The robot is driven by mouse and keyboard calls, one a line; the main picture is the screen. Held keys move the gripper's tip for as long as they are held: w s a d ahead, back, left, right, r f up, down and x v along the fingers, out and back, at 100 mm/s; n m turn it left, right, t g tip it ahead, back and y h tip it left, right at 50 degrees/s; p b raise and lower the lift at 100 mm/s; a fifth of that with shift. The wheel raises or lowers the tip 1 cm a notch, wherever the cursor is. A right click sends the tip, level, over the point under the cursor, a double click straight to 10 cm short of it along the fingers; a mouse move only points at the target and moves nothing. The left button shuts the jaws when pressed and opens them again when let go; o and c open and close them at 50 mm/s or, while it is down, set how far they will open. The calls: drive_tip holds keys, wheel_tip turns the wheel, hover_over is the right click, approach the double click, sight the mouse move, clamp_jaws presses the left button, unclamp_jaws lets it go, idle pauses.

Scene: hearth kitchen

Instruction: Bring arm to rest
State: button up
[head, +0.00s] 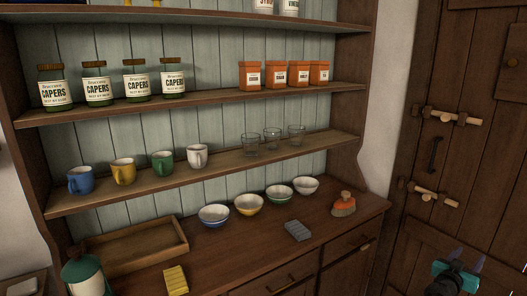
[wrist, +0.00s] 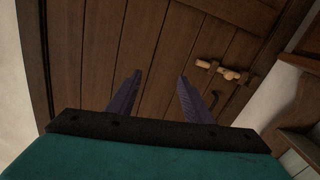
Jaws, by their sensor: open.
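My gripper (head: 467,258) is at the lower right of the head view, in front of the wooden door (head: 469,180) and to the right of the dresser. In the wrist view my gripper (wrist: 160,77) has its two dark fingers apart with nothing between them. Behind the fingers is the plank door (wrist: 150,45) with a wooden latch (wrist: 222,71). The rest of my arm is mostly out of view.
The dresser counter (head: 225,250) holds bowls, a brush (head: 344,204), a grey block (head: 298,230), a yellow sponge (head: 176,279), a wooden tray (head: 183,240) and a green bottle (head: 87,274). Its shelves (head: 220,174) hold mugs, glasses, jars and orange tins.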

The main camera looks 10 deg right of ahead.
drive_tip(key=w+a+f+n+t+y, duration=0.2)
drive_tip(key=w+a+f, duration=0.35)
drive_tip(key=a, duration=0.25)
drive_tip(key=w+a+f+n+t+y, duration=0.1)
drive_tip(key=w+a+f+n+y, duration=0.1)
drive_tip(key=w+a+f, duration=0.55)
drive_tip(key=w+a+f+n+t+y, duration=0.2)
drive_tip(key=w+a+f+n, duration=0.15)
drive_tip(key=a, duration=0.65)
drive_tip(key=a+f+n+g+y, duration=0.15)
drive_tip(key=a+f+y, duration=0.25)
drive_tip(key=a+f, duration=0.6)
drive_tip(key=a+f+n+y, duration=0.35)
drive_tip(key=a+f, duration=0.25)
drive_tip(key=a, duration=0.8)
drive_tip(key=s+a+f+n+g+y, duration=0.3)
drive_tip(key=s+a+f+g+y, duration=0.3)
drive_tip(key=s+a+f, duration=1)
drive_tip(key=s+d+r+m+g+h, duration=0.1)
drive_tip(key=s+g, duration=0.9)
drive_tip(key=s, duration=1.3)
drive_tip(key=d+m+h, duration=0.1)
drive_tip(key=m+h, duration=0.1)
drive_tip(key=m, duration=0.1)
drive_tip(key=shift+s+d+g, duration=0.15)
drive_tip(key=shift+d+g, duration=0.05)
drive_tip(key=shift+g, duration=0.15)
